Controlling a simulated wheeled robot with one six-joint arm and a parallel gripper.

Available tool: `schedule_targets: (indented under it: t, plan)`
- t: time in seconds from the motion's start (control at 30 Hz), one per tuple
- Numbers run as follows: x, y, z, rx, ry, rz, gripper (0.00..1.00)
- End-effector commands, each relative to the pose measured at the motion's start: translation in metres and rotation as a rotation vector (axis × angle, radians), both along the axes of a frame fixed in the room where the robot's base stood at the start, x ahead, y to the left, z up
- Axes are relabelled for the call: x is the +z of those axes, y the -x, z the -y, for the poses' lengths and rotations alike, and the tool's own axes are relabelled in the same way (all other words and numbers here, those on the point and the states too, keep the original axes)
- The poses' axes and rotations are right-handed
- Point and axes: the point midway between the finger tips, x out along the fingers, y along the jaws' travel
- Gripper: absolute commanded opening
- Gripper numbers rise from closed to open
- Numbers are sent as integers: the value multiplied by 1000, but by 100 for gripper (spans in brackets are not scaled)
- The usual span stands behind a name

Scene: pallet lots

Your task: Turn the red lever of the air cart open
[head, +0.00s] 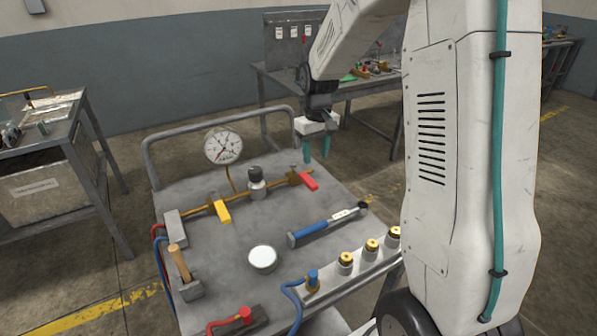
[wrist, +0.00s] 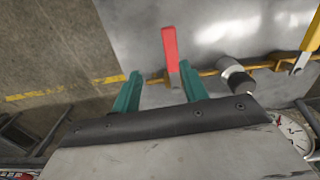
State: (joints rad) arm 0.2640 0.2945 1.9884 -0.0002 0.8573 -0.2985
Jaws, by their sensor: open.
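The red lever (head: 308,180) is at the right end of the brass pipe (head: 240,200) on the grey cart (head: 210,270). In the wrist view the red lever (wrist: 170,48) stands out from the pipe, and its lower part lies between my gripper's fingers in the picture. My gripper (head: 317,157) is open, with two teal fingertips pointing down above the lever in the head view. The wrist view shows the open fingers (wrist: 157,88) on either side of the lever; I cannot tell whether they touch it. A yellow lever (head: 222,211) sits further left on the pipe.
A pressure gauge (head: 223,146) and a regulator (head: 257,183) rise beside the pipe. A blue-handled tool (head: 325,228), a white round tin (head: 262,258), a hammer (head: 181,270) and several brass fittings (head: 372,247) occupy the cart. A rail (head: 215,120) borders its back.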

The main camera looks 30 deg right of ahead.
Motion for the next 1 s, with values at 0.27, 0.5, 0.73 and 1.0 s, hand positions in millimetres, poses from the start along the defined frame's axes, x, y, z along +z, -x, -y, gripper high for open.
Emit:
schedule_targets:
  t: [0.27, 0.5, 0.73, 1.0]
  plan:
    - [-21, -3, -23, -37, -2, -5, 44]
    - [-60, -3, -23, -35, -1, -5, 44]
    - [-77, -4, -22, -36, 0, 0, 44]
    - [-78, -4, -20, -38, 0, 1, 41]
